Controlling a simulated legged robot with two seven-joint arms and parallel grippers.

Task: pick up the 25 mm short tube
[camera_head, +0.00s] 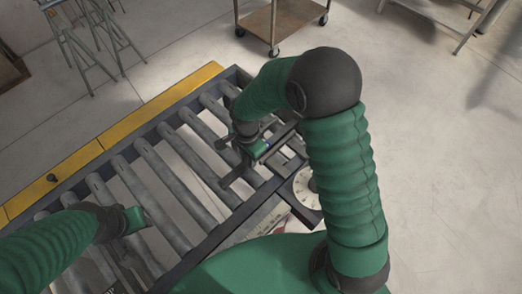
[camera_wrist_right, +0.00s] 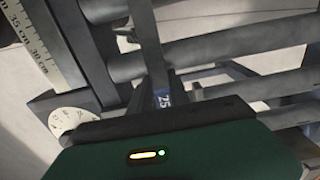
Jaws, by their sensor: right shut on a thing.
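The 25 mm short tube shows in the right wrist view as a grey piece with a blue label (camera_wrist_right: 163,98) that reads "25", seen sideways. My right gripper (camera_head: 232,163) is shut on it, over the far right part of the roller conveyor. In the right wrist view the gripper body hides much of the tube. In the head view the tube cannot be told apart from the grey fingers and rollers. My left gripper (camera_head: 135,221) is low over the rollers at the left. Its fingers do not show clearly.
The roller conveyor (camera_head: 150,165) has dark side rails and a yellow edge strip (camera_head: 85,155). A round white dial (camera_head: 304,187) sits at its right side. A ruler scale (camera_wrist_right: 33,40) shows in the right wrist view. A cart (camera_head: 285,22) stands behind. Open floor lies right.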

